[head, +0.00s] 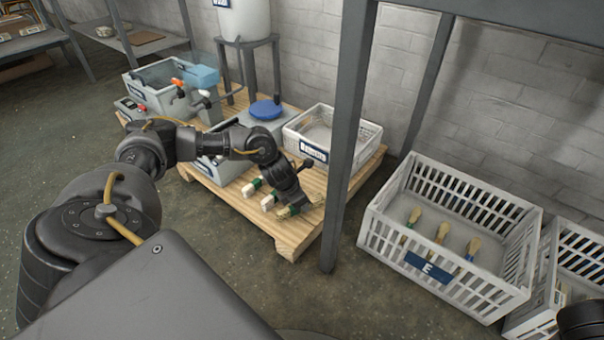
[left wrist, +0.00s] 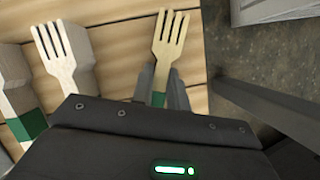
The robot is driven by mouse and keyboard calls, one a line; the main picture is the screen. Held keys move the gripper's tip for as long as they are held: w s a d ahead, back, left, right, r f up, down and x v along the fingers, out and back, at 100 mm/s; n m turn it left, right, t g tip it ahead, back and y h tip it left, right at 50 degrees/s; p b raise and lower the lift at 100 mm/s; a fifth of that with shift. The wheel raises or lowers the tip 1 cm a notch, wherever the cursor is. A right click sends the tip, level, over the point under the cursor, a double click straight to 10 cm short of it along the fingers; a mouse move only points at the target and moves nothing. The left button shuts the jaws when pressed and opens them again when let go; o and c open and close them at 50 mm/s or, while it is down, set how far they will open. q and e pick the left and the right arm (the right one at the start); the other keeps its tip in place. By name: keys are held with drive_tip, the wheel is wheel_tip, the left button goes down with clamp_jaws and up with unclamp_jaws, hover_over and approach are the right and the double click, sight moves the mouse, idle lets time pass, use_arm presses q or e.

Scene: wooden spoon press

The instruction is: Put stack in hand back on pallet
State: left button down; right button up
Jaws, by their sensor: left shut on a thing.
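My left gripper (head: 292,203) is low over the near edge of the wooden pallet (head: 290,238). It is shut on a stack of wooden forks, whose tan tines (head: 285,212) show in the head view. In the left wrist view the held fork stack (left wrist: 168,42) stands between the two fingers, tines away from the palm, with a green band at the grip. Two other green-banded stacks lie beside it on the planks, one with fork tines (left wrist: 56,50) and one at the left edge (left wrist: 10,95). I cannot tell whether the held stack touches the planks.
A grey frame post (head: 345,140) stands close to the right of my left gripper. A white basket crate (head: 365,148), grey bins (head: 218,172) and a blue lid (head: 265,110) are on the pallet.

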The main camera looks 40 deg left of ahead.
use_arm(q)
drive_tip(key=c, duration=1.4)
unclamp_jaws()
drive_tip(key=p+v, duration=0.7)
drive_tip(key=v, duration=0.5)
